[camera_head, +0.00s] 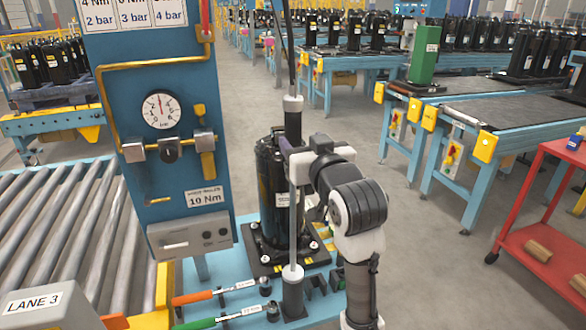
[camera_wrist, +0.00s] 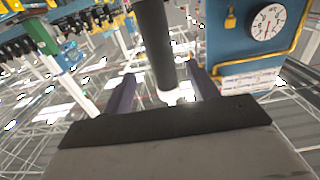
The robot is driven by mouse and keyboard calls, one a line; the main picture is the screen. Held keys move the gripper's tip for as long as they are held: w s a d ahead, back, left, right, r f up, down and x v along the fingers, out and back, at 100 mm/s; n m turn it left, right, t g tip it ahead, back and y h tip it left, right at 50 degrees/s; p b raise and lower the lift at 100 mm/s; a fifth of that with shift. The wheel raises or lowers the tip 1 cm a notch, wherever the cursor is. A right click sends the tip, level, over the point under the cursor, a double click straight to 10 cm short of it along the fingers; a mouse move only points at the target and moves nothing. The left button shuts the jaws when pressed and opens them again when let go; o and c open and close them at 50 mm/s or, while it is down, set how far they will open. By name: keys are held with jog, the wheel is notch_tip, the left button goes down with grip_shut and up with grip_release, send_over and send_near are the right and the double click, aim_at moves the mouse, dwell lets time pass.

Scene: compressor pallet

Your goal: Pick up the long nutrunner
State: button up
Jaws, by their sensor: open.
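The long nutrunner (camera_head: 293,120) stands upright in the head view, with a dark grip, pale collars and a long thin grey shaft. A cable runs up from its top, and its lower end meets a dark holder (camera_head: 293,302) on the blue bench. My gripper (camera_head: 292,162) is open at the nutrunner, just below the dark grip. In the wrist view the dark grip (camera_wrist: 155,40) and a pale collar show between the two purple fingers of my gripper (camera_wrist: 160,82). I cannot tell whether either finger touches it. My wrist hides part of the shaft's surroundings.
A black compressor (camera_head: 268,190) stands close behind the nutrunner. A blue panel with a gauge (camera_head: 162,110) rises at left. Orange-handled (camera_head: 192,297) and green-handled (camera_head: 195,323) wrenches lie on the bench. A red cart (camera_head: 545,240) stands at right beyond clear floor.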

aim_at(296, 134)
jog(key=p+x, duration=0.2)
jog(key=x, duration=0.5)
jog(key=shift+a, duration=0.15)
jog(key=shift+w+a+f, duration=0.1)
jog(key=shift+w+a, duration=0.05)
jog(key=shift+w, duration=0.45)
grip_shut()
dwell(0.3)
dwell(0.4)
